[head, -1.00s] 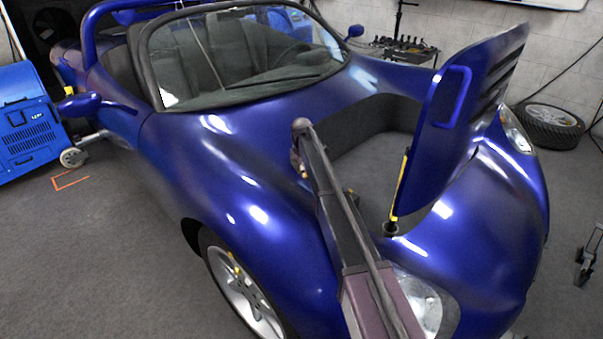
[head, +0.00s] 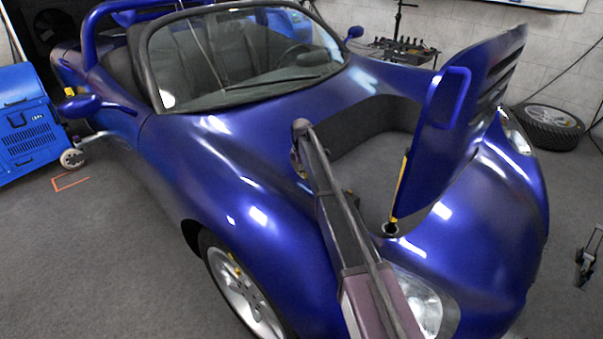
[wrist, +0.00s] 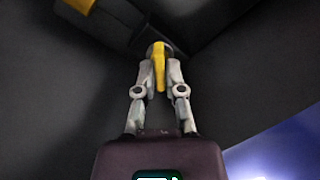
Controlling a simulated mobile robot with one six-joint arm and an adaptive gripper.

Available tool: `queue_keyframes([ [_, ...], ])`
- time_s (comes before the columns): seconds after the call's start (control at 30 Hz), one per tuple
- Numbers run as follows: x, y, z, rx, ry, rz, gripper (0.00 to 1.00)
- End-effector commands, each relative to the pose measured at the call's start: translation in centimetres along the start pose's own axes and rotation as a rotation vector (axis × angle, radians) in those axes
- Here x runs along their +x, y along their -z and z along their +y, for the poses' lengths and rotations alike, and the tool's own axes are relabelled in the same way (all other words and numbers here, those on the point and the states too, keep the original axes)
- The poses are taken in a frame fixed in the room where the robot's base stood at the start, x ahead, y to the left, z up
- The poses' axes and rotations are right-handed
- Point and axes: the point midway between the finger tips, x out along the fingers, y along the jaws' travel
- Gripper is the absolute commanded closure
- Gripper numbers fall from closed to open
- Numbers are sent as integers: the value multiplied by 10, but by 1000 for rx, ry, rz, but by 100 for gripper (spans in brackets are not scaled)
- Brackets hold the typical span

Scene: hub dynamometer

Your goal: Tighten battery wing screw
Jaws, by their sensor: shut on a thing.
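In the wrist view my gripper (wrist: 158,72) is shut on a small yellow piece (wrist: 158,66), which looks like the wing screw. The piece stands upright between the fingertips, its lower end reaching down between the fingers. A dark block, likely the battery (wrist: 124,22), lies just beyond the fingertips, with a yellow part (wrist: 80,5) at its upper left. I cannot tell whether the screw is seated in it. In the head view my arm reaches over the front of the blue car; my gripper and the screw are hidden there.
The blue car (head: 275,150) has its front compartment (head: 385,150) open. The raised hood panel (head: 470,110) stands at the compartment's right, with a yellow-marked strut (head: 401,182) beside it. A blue machine (head: 28,125) stands at the left. A loose wheel (head: 548,126) lies at the back right.

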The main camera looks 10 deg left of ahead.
Motion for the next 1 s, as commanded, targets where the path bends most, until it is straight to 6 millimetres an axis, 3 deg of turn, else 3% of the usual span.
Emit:
queue_keyframes([
  [1.0, 0, 0, 4, 913, -6, 4, 100],
])
